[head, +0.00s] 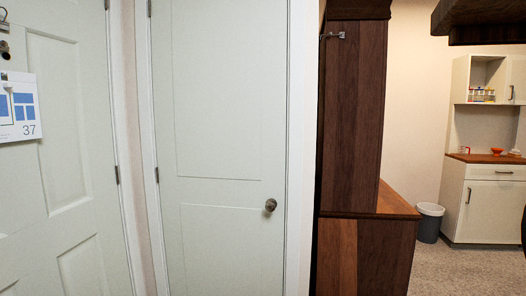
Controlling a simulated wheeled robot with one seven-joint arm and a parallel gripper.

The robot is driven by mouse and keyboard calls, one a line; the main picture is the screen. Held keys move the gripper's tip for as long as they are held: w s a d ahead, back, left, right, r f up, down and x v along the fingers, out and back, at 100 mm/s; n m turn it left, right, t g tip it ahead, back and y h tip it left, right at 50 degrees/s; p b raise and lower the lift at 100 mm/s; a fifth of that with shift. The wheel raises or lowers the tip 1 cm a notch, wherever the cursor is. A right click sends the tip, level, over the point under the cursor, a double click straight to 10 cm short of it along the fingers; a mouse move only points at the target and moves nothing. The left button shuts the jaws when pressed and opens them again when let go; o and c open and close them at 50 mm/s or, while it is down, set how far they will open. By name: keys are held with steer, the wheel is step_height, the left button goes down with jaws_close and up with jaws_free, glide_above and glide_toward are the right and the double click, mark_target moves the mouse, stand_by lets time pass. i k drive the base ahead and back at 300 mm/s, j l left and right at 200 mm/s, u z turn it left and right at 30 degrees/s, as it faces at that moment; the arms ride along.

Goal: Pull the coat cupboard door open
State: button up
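A pale grey-green panelled door (222,120) stands in the middle of the head view, flush in its white frame, and looks shut. It fits the coat cupboard door, but no label shows. Its round metal knob (270,205) is on the right side, and hinges show along its left edge. My gripper is not in view, so its state and its distance from the knob do not show.
Another pale panelled door (70,150) with a paper marked 37 (19,106) is at left. A dark wooden unit (357,110) with a lower bench part stands right of the middle door. Farther right are a grey bin (429,223), a cream hutch (492,205) and carpeted floor (445,272).

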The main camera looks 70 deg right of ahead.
mark_target(219, 71)
steer(key=z, duration=1.2)
steer(key=i+j+z, duration=0.2)
steer(key=i+j, duration=0.75)
